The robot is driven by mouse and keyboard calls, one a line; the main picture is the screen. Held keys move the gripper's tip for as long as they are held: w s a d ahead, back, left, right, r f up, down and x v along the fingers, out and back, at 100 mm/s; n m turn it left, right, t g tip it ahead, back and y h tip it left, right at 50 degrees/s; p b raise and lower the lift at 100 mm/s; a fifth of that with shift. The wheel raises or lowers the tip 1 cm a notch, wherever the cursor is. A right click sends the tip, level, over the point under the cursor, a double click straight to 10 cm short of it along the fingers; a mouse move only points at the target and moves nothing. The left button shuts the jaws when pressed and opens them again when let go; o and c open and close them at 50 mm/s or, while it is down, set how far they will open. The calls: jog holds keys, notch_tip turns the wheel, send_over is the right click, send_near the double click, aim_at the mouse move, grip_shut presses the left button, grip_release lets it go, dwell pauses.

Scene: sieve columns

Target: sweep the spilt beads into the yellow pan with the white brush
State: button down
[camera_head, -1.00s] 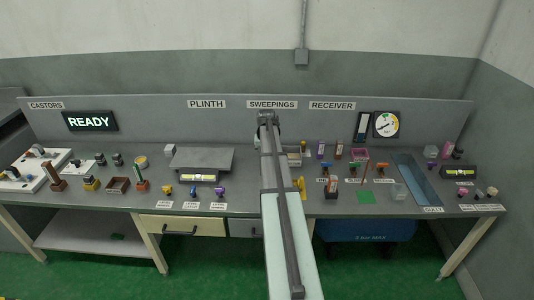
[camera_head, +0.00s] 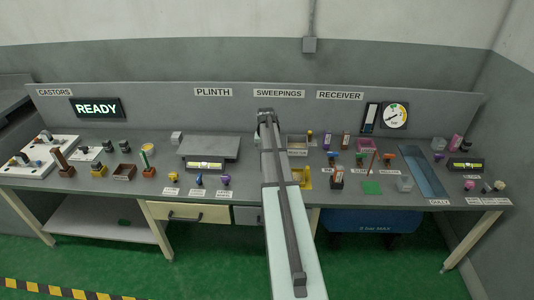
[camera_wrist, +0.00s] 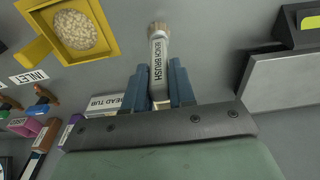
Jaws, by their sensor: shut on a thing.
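My gripper (camera_wrist: 160,82) is shut on the white brush (camera_wrist: 158,55), labelled BENCH BRUSH, which sits upright in the wrist view between blue fingers. Its tan bristles point away from the gripper. The yellow pan (camera_wrist: 36,50) is at the upper left of the wrist view, apart from the brush. A round heap of pale beads (camera_wrist: 82,30) shows inside the pan's outline. In the head view part of the yellow pan (camera_head: 307,183) shows just right of my arm. The arm hides the gripper and brush there. I see no loose beads on the bench.
A label reading like BEAD TUB (camera_wrist: 103,103) lies left of my fingers. In the head view, an open box (camera_head: 297,153) is behind the pan, and a clutter of small parts stands to the right.

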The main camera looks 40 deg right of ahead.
notch_tip(320, 180, up, 8)
jog(key=s+d, duration=0.2)
dwell(0.8)
dwell(0.4)
